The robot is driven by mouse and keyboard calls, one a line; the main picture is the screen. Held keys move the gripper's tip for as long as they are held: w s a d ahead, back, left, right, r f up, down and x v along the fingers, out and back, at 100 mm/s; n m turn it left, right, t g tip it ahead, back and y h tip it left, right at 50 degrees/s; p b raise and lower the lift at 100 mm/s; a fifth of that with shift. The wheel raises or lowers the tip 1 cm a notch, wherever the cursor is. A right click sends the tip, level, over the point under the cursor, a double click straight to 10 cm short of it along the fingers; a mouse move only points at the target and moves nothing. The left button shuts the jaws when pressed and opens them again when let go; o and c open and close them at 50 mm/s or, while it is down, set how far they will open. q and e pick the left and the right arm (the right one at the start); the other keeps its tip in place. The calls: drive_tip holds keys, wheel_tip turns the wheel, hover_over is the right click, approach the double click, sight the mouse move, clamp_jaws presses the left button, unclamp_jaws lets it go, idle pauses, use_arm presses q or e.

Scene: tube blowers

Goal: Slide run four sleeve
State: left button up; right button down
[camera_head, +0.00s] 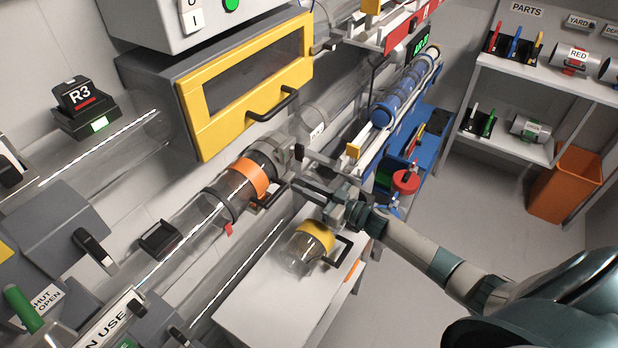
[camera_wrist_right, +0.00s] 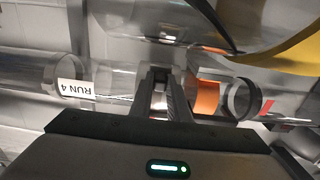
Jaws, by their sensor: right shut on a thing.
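The run four sleeve is a clear tube section with an orange band (camera_head: 248,176) and dark end rings. It sits in line with a clear horizontal pipe in the head view. The orange band also shows in the wrist view (camera_wrist_right: 207,97). My right gripper (camera_head: 298,184) reaches in from the right at the sleeve's upper right end. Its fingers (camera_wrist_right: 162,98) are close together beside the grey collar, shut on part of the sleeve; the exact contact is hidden. A "RUN 4" label (camera_wrist_right: 76,88) marks the pipe left of the fingers. My left gripper is not in view.
A yellow-banded clear canister (camera_head: 316,234) with a dark handle lies on a white table (camera_head: 245,301) below the sleeve. A yellow-framed door (camera_head: 247,84) overhangs the pipe.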

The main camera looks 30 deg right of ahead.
drive_tip(key=shift+s+a+f, duration=0.15)
drive_tip(key=shift+a, duration=0.05)
drive_tip(key=c, duration=1.7)
unclamp_jaws()
